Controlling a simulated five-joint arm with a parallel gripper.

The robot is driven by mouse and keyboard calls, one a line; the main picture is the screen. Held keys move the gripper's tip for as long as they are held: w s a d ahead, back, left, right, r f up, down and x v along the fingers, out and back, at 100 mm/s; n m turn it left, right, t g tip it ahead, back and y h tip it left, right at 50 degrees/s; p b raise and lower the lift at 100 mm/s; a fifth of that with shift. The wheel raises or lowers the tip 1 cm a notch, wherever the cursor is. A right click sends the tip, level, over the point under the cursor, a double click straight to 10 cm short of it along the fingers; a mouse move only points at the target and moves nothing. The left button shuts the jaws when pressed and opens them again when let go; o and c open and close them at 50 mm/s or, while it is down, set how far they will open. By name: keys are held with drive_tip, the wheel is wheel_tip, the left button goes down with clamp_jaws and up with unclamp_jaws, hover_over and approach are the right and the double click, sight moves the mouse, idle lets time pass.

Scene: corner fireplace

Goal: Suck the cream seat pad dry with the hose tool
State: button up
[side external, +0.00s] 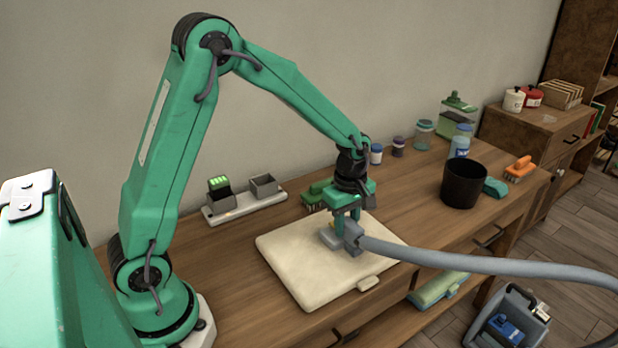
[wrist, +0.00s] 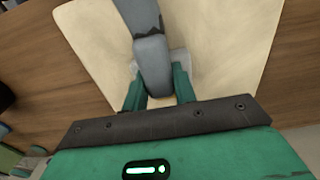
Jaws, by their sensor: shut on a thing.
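The cream seat pad (side external: 300,268) lies flat on the wooden table, with a small tab at its front edge. It fills much of the wrist view (wrist: 215,45). My gripper (side external: 346,222) is shut on the grey hose tool (side external: 350,238) and holds it upright over the middle of the pad. In the wrist view the two green fingers (wrist: 160,92) stand on either side of the tool's grey body (wrist: 152,62). The tool's head is at the pad surface; exact contact is hard to tell. A grey hose (side external: 470,263) runs from the tool to the right.
A black bin (side external: 464,184) stands right of the pad, with an orange brush (side external: 520,168) beyond it. A green brush (side external: 315,194) and a tray (side external: 245,206) with small containers lie behind the pad. A grey machine (side external: 507,318) stands on the floor at right.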

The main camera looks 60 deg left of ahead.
drive_tip(key=shift+s, duration=2.35)
drive_tip(key=shift+s, duration=0.5)
drive_tip(key=shift+s, duration=1.05)
wheel_tip(320, 180, up, 8)
idle(0.6)
idle(0.4)
drive_tip(key=shift+a, duration=0.15)
idle(0.3)
